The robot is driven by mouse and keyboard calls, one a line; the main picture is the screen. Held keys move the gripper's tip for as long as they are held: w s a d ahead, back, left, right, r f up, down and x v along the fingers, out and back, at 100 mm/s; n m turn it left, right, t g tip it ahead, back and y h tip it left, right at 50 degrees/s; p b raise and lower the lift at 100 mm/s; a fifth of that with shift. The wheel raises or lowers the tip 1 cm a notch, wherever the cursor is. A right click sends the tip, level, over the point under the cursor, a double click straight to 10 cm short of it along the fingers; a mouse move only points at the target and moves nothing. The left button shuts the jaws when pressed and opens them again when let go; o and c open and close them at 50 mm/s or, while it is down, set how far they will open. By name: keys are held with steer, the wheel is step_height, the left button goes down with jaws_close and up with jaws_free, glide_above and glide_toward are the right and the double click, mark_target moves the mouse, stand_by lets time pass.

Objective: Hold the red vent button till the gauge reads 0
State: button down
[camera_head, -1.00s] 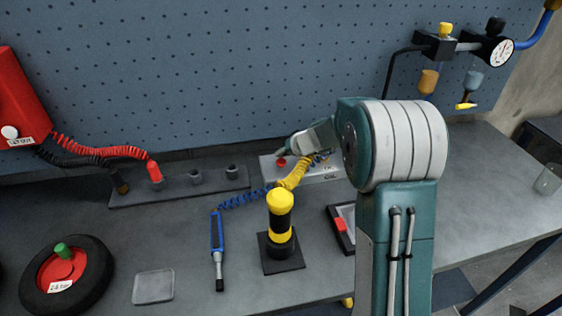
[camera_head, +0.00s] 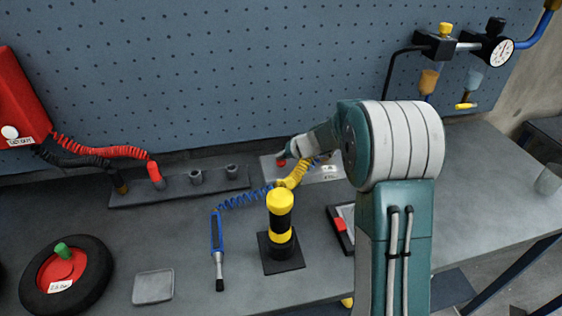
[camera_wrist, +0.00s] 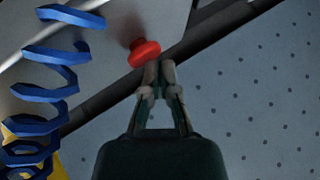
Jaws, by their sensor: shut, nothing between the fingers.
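The red vent button (camera_wrist: 145,51) is a round mushroom-shaped knob on a pale panel in the wrist view. In the head view the button (camera_head: 281,162) sits on the grey block (camera_head: 325,174) at the back of the bench. My gripper (camera_wrist: 159,66) is shut and empty, its fingertips right at the button's lower edge. I cannot tell whether they press it. In the head view my gripper (camera_head: 287,156) is just above the button. A round dial gauge (camera_head: 501,52) hangs at the upper right; its reading is too small to tell.
A blue coiled hose (camera_wrist: 50,85) runs close to my gripper at left. A rack (camera_head: 210,184) with a red plug lies left. The pegboard (camera_head: 200,80) rises behind.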

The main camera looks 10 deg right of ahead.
mark_target(282, 162)
steer(key=shift+f, duration=0.45)
stand_by(0.4)
steer(key=shift+r, duration=0.1)
stand_by(2.8)
steer(key=shift+r, duration=0.9)
steer(key=shift+r, duration=2.5)
